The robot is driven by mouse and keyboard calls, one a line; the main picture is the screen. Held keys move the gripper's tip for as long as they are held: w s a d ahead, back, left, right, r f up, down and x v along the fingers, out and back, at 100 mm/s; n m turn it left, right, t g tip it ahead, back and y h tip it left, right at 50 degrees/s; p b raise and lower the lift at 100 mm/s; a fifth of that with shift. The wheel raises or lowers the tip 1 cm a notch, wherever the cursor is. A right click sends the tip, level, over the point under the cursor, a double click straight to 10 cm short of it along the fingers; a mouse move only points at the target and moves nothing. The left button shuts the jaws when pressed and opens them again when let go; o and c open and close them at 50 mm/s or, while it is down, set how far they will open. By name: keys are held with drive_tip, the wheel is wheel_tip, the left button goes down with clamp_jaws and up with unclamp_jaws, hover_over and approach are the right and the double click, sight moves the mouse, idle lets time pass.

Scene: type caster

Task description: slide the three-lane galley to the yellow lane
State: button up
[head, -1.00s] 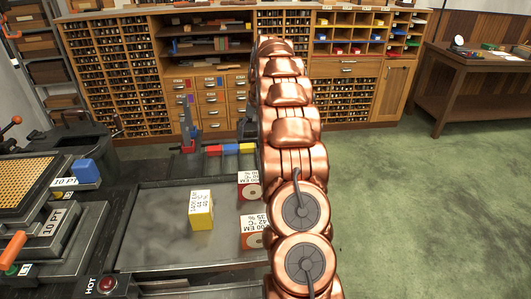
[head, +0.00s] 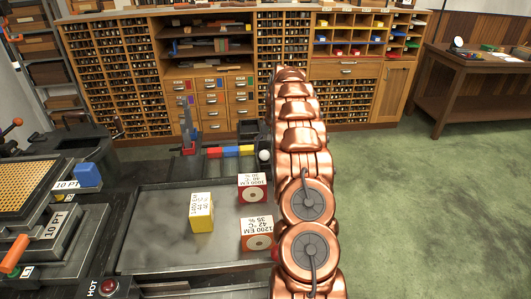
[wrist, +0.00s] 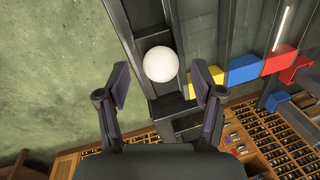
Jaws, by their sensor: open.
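A dark channelled metal frame (head: 248,130), which looks like the galley, stands behind the bench plate in the head view. Along its front runs a strip with red (head: 214,153), blue (head: 231,151) and yellow (head: 247,150) lane marks. A white ball knob (head: 264,155) is just right of the yellow mark. In the wrist view the white knob (wrist: 161,64) sits on a dark rail, left of the yellow mark (wrist: 207,80). My gripper (wrist: 161,78) is open, its fingers to either side of the knob in the picture, with no contact visible. My arm hides the gripper in the head view.
On the bench plate (head: 160,240) stand a yellow box (head: 201,212), a red box (head: 252,187) and an orange box (head: 257,234). A dark machine with a blue block (head: 87,174) is at left. Wooden cabinets line the back; green floor is free at right.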

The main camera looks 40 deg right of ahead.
drive_tip(key=shift+w+a+f, duration=0.1)
drive_tip(key=shift+w+f, duration=0.05)
drive_tip(key=shift+f, duration=0.5)
drive_tip(key=shift+w+a+f, duration=0.1)
drive_tip(key=shift+f, duration=0.55)
drive_tip(key=shift+s, duration=0.1)
clamp_jaws()
